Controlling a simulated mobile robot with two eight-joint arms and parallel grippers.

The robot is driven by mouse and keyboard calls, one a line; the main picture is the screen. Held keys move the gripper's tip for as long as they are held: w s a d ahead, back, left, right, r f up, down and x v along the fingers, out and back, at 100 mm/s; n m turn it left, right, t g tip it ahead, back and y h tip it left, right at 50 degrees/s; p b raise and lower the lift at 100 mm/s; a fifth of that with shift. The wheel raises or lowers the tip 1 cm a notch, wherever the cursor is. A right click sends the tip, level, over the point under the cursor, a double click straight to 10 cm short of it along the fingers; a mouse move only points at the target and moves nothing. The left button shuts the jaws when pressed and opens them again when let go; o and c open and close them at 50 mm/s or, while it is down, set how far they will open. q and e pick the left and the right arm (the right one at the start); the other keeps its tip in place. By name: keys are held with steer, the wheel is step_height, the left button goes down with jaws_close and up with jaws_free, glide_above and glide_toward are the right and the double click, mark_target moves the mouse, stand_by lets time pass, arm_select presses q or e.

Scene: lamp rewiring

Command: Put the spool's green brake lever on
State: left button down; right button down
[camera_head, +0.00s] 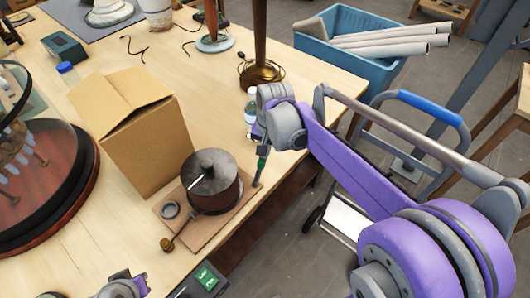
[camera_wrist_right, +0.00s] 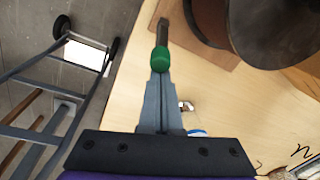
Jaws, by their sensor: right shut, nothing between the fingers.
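The spool (camera_head: 215,190), a dark brown drum with a grey top, stands on a wooden board (camera_head: 200,231) near the table's front edge. Its brake lever (camera_head: 258,175) is a dark bar with a green grip at the board's right side. The green grip (camera_wrist_right: 160,58) also shows in the right wrist view. My right gripper (camera_head: 264,148) is shut and empty, with its fingertips at the green grip; contact cannot be told. In the wrist view the spool (camera_wrist_right: 275,30) is right of the lever. A purple and grey part of my left arm (camera_head: 124,287) shows at the bottom edge; its fingers are not clear.
A cardboard box (camera_head: 139,141) stands left of the spool. A bottle (camera_head: 250,112) and a brass lamp base (camera_head: 261,73) stand behind my right gripper. A small box with a green display (camera_head: 205,279) is in front of the board. Beyond the table are a blue bin (camera_head: 326,55) and a hand truck.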

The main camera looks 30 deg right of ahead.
steer(key=shift+a+r, duration=0.1)
steer(key=shift+a, duration=0.05)
arm_select(q)
steer(key=shift+w+r, duration=0.1)
steer(key=shift+r, duration=0.2)
arm_select(e)
steer(key=shift+s+a+r+t+h, duration=0.2)
steer(key=shift+s+a+t+h, duration=0.1)
steer(key=shift+a+h, duration=0.3)
steer(key=shift+s+a+r+t+h, duration=0.2)
steer(key=shift+s+a+t+h, duration=0.1)
steer(key=shift+a+h, duration=0.3)
arm_select(q)
steer(key=shift+f, duration=0.15)
arm_select(e)
steer(key=a+h, duration=0.1)
steer(key=s+a, duration=0.1)
steer(key=a, duration=0.1)
steer(key=a+t+h, duration=0.1)
steer(key=shift+s+a+f+h, duration=0.1)
steer(key=shift+s+a+h, duration=0.2)
steer(key=shift+s, duration=0.1)
arm_select(q)
steer(key=shift+d, duration=0.1)
arm_select(e)
steer(key=shift+s+f, duration=0.1)
